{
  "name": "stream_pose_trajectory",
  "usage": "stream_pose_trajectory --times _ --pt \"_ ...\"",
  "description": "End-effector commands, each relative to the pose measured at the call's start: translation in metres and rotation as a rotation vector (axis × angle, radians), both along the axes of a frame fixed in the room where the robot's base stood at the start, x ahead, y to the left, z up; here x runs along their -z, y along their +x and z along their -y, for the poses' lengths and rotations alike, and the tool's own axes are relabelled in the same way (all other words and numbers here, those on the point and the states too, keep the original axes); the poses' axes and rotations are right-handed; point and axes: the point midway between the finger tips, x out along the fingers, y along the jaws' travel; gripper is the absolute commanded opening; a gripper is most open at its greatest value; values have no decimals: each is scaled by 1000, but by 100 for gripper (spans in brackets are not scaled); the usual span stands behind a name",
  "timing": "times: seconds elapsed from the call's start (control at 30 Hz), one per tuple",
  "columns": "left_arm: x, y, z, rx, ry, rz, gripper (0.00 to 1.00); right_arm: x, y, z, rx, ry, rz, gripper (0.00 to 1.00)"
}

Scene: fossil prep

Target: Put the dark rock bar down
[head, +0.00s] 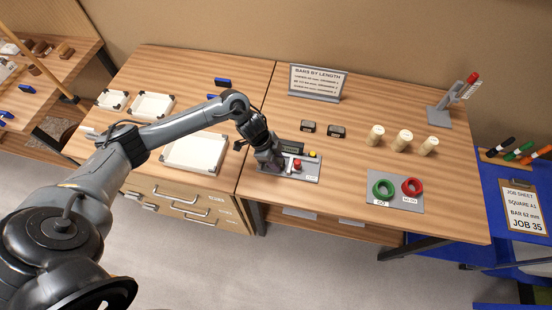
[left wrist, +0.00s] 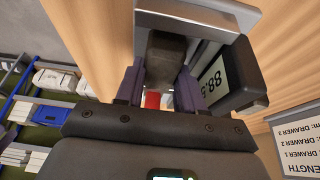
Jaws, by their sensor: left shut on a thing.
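My left gripper (head: 272,160) is down at the grey measuring device (head: 303,178) near the front of the right table. In the left wrist view its two fingers (left wrist: 158,90) are shut on a dark brown rock bar (left wrist: 166,58). The bar lies between the fingers, close to the device's pale metal part (left wrist: 200,16); I cannot tell whether they touch. The device's display (left wrist: 213,78) reads about 88.5. A red knob (head: 297,164) and a yellow button (head: 313,154) show on it. The gripper hides the bar in the head view. My right gripper is not in view.
A sign (head: 316,80) headed "BARS BY LENGTH" stands behind. Two small dark blocks (head: 308,127) (head: 337,131) lie behind the device. Cream cylinders (head: 404,139) and a plate with a green ring (head: 383,189) and red ring (head: 411,187) are right. White trays (head: 195,151) are left.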

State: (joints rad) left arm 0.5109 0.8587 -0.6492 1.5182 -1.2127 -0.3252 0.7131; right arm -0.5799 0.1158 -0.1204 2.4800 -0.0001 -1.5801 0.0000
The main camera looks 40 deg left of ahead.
Motion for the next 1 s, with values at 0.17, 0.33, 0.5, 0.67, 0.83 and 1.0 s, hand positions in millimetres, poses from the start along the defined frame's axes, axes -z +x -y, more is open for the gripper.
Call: stream_pose_trajectory --times 0.17,0.33,0.5,0.67,0.83,1.0 --pt "0 0 0 0 0 1 2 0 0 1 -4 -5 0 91" --pt "2 0 0 0 0 1 2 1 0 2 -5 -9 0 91" --pt "3 0 0 0 0 1 48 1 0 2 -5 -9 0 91" --pt "3 0 0 0 0 1 48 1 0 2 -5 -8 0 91" --pt "0 0 0 0 0 1 48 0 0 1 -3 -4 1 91" --pt "-15 -2 -6 -2 2 3 48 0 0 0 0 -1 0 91"
